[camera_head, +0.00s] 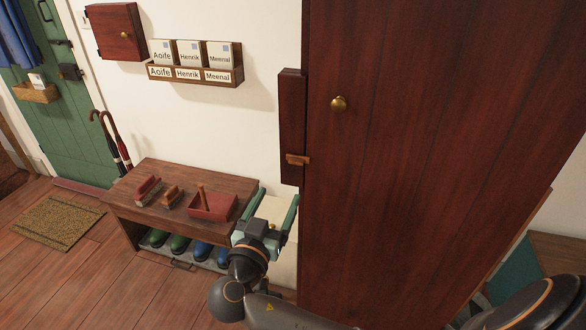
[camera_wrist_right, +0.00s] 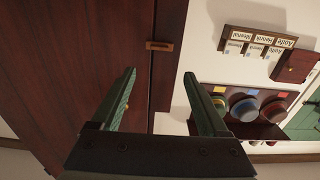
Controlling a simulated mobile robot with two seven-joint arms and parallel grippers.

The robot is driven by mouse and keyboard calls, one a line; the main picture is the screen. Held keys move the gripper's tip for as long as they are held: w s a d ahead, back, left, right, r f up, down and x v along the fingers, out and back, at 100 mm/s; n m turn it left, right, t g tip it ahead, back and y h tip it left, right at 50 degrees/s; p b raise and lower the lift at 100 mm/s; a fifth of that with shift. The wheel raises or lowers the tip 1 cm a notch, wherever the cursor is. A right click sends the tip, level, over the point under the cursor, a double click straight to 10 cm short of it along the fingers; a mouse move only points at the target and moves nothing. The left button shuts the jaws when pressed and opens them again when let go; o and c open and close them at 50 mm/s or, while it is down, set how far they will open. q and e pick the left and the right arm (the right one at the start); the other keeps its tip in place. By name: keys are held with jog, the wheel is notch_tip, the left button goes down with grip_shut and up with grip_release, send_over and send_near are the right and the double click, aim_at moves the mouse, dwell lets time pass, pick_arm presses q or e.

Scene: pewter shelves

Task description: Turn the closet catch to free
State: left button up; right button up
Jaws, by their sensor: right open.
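The closet (camera_head: 430,140) is a tall dark red-brown wooden door with a round brass knob (camera_head: 339,103). The catch (camera_head: 297,160) is a small orange-brown wooden bar on the narrow strip at the door's left edge. It lies level and its right end reaches the door edge. The catch also shows in the right wrist view (camera_wrist_right: 159,46), beyond the fingertips. My right gripper (camera_head: 277,205) is open and empty, below and left of the catch, apart from it. Its two green fingers (camera_wrist_right: 160,76) point towards the closet side. My left gripper is not in view.
A low wooden bench (camera_head: 160,215) with brushes and a red box stands left of my right gripper, shoes beneath it. A letter rack (camera_head: 195,78) and small wall cabinet (camera_head: 116,32) hang above. Umbrellas lean by the green door (camera_head: 70,115). Bare wall lies left of the catch.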

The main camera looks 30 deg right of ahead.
aim_at(295, 163)
jog(key=p+x, duration=0.2)
jog(key=x, duration=0.8)
jog(key=shift+w+d+r, duration=0.1)
jog(key=shift+w+d, duration=0.1)
jog(key=shift+d, duration=0.1)
jog(key=shift+w+d, duration=0.45)
jog(key=shift+d, duration=0.05)
jog(key=shift+c, duration=0.3)
grip_shut()
